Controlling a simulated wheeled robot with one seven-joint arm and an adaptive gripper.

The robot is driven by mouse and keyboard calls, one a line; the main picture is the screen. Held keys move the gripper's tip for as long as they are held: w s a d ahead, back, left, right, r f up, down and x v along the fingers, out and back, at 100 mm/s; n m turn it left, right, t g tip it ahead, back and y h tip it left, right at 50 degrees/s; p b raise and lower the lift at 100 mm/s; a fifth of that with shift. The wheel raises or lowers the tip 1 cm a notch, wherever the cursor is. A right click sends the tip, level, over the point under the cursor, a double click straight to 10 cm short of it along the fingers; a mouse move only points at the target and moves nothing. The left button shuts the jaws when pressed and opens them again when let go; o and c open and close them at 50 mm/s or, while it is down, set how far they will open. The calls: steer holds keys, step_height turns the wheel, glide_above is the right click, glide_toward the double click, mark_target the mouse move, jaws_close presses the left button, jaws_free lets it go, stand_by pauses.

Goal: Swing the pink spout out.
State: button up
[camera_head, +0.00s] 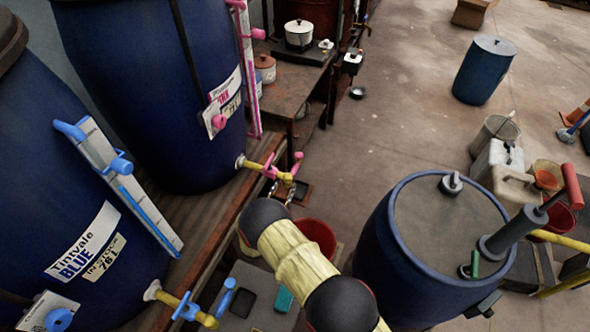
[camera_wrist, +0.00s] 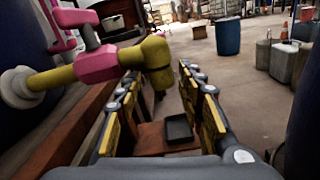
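The pink spout (camera_head: 280,174) sticks out from the foot of the dark blue vat labelled pink (camera_head: 165,120). In the wrist view its yellow pipe runs to a pink collar (camera_wrist: 98,62) and a down-turned yellow nozzle (camera_wrist: 157,62). A pink handle (camera_wrist: 75,17) stands above the pipe. My gripper (camera_wrist: 160,80) is open, its two yellow-padded fingers apart. The nozzle end shows between the fingertips, nearer the left finger. I cannot tell whether they touch. In the head view my arm hides part of the area below the spout.
A second vat (camera_head: 75,215), labelled blue, with a blue-handled spout (camera_head: 190,308), stands at the left. A red bucket (camera_head: 318,236) is beside my arm. A blue drum (camera_head: 425,240) with a pump stands at the right. The floor beyond is mostly clear.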

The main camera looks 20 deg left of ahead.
mark_target(295, 169)
steer(key=w, duration=0.3)
steer(key=w+b, duration=0.1)
steer(key=w, duration=0.3)
steer(key=w+d+b, duration=0.1)
steer(key=w, duration=0.2)
steer(key=shift+w, duration=0.35)
steer(key=shift+c, duration=1)
steer(key=c, duration=0.8)
